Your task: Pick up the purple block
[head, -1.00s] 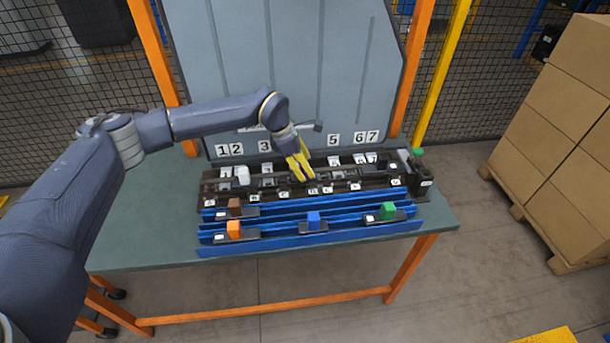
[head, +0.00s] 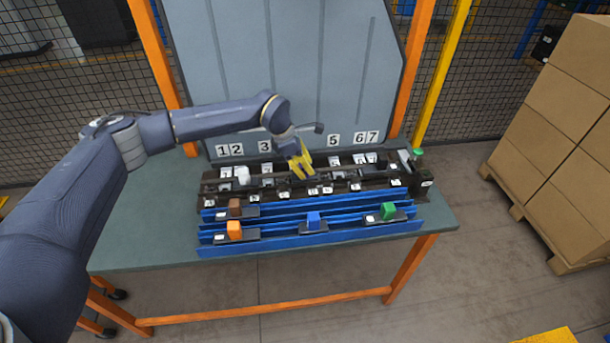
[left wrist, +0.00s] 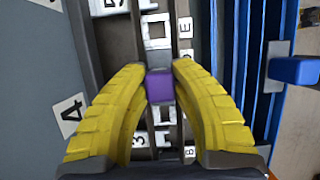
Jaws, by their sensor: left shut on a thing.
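The purple block (left wrist: 160,87) shows in the left wrist view between the tips of my yellow-fingered left gripper (left wrist: 160,80). The gripper is shut on it, with a finger against each side. In the head view my left gripper (head: 302,170) is over the middle of the dark rail line on the table, and I cannot make out the purple block there. I cannot tell whether the block is clear of the rail. My right gripper is not in view.
The dark line (head: 212,193) carries numbered and lettered tags and a white block (head: 243,175). In front, blue rails (head: 270,240) hold brown (head: 235,207), orange (head: 234,230), blue (head: 313,219) and green (head: 388,211) blocks. A grey panel (head: 290,70) stands behind.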

